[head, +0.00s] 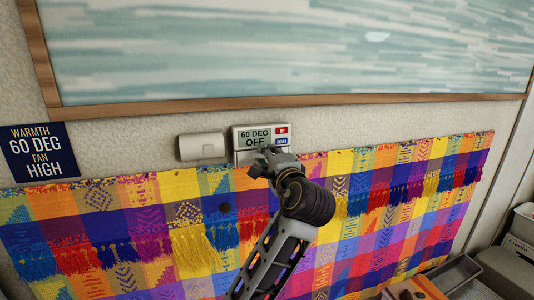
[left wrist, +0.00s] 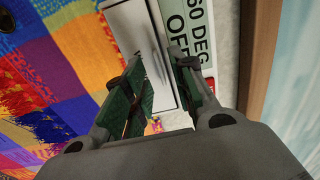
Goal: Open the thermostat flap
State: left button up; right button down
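The thermostat (head: 237,132) is a small white wall unit, with a display reading "60 DEG OFF" and red and blue buttons at its right. Its pale flap (head: 242,158) lies below the display, partly hidden by my left gripper (head: 268,157). In the left wrist view the flap (left wrist: 130,25) is a white panel with a dark outline, beside the display (left wrist: 190,25); it looks shut. Contact cannot be told. My right gripper is not in view.
A white box (head: 202,147) is on the wall left of the thermostat. A blue sign (head: 40,152) reads "WARMTH 60 DEG FAN HIGH". A colourful fringed cloth (head: 130,235) hangs below. A wood-framed picture (head: 290,50) is above. Crates (head: 510,262) stand at lower right.

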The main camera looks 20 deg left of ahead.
pick_arm(q)
jog(key=shift+w+a, duration=0.4)
jog(key=shift+w, duration=0.15)
grip_shut()
jog(key=shift+f, duration=0.1)
